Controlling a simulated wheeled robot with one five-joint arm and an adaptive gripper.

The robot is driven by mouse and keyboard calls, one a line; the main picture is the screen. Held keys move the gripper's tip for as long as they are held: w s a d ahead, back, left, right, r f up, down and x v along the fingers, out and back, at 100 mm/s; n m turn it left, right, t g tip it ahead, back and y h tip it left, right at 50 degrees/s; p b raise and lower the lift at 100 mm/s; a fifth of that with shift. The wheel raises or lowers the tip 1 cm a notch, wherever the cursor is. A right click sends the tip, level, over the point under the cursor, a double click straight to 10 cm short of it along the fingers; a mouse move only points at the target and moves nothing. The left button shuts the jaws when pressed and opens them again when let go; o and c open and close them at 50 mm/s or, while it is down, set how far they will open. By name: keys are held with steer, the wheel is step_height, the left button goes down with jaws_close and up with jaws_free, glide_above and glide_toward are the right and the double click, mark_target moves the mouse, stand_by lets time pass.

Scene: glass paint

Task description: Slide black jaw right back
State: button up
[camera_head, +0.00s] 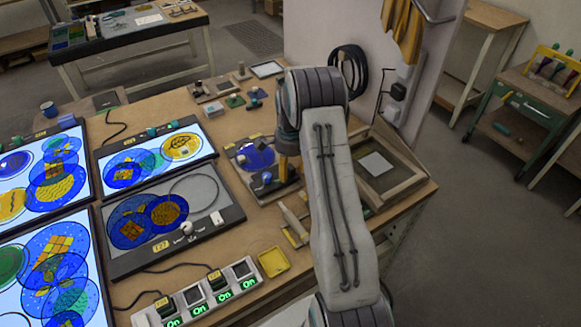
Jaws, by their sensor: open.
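A dark fixture (240,173) lies on the wooden bench, left of my arm. It holds a blue round glass piece (258,155), and a small blue knob (267,177) shows at its front. The black jaw cannot be told apart clearly from the fixture's dark parts. My gripper (286,165) points down at the fixture's right side, partly hidden by my own arm. It is open. Its fingertips are too small and covered to show whether they touch the fixture.
Lit panels with blue and yellow glass (157,150) fill the left of the bench. A switch strip (198,296) and a yellow tray (273,261) lie in front. A wooden frame (388,180) lies right of my arm. A coiled black cable (349,68) hangs behind.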

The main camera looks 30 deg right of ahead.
stand_by(0.3)
jaws_close()
stand_by(0.4)
